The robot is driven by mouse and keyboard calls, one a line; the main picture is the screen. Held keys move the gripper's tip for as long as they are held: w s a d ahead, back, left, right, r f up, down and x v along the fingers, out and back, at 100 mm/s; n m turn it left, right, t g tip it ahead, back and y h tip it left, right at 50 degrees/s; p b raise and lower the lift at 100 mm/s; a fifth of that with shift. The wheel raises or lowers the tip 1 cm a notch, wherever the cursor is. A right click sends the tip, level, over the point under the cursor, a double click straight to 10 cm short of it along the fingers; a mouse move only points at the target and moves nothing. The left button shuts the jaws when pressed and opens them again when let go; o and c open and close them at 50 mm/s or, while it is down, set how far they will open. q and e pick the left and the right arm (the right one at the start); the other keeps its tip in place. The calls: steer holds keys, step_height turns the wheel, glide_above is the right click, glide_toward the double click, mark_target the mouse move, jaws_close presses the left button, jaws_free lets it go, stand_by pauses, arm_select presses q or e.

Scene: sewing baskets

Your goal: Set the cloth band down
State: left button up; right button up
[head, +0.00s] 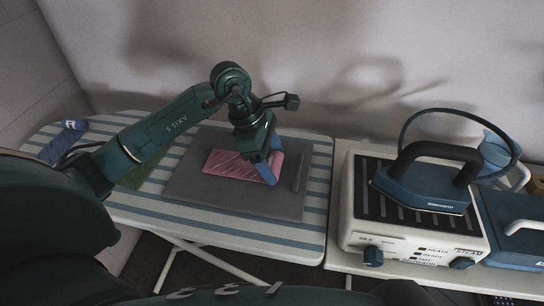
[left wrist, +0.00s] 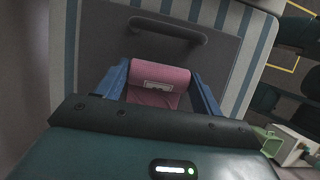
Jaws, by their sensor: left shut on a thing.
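The cloth band (head: 232,163) is pink with darker slanting stripes. It lies stretched out over the grey mat (head: 200,193) on the striped ironing board (head: 315,218). My left gripper (head: 272,170) reaches down at the band's right end and is shut on it with blue fingers. In the left wrist view the band (left wrist: 157,77) sits between the two fingers (left wrist: 160,84), with a pale label patch facing the camera. Whether the held end touches the mat or hangs just above it, I cannot tell. My right gripper is not in view.
A dark bar (head: 299,172) stands on the mat right of the gripper. A blue iron (head: 425,185) rests on a white steam station (head: 410,225) at the right. A blue case (head: 515,220) is beyond it. A green patch (head: 140,172) and a blue item (head: 66,136) are at the left.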

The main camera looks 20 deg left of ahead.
mark_target(252, 167)
arm_select(q)
steer(key=shift+f, duration=0.15)
steer(key=o, duration=1)
steer(key=shift+c, duration=0.2)
steer(key=shift+r, duration=0.35)
steer(key=b+v, duration=0.1)
steer(key=v, duration=1)
steer(key=shift+a+r, duration=0.2)
steer(key=shift+r, duration=0.05)
steer(key=shift+s, duration=0.1)
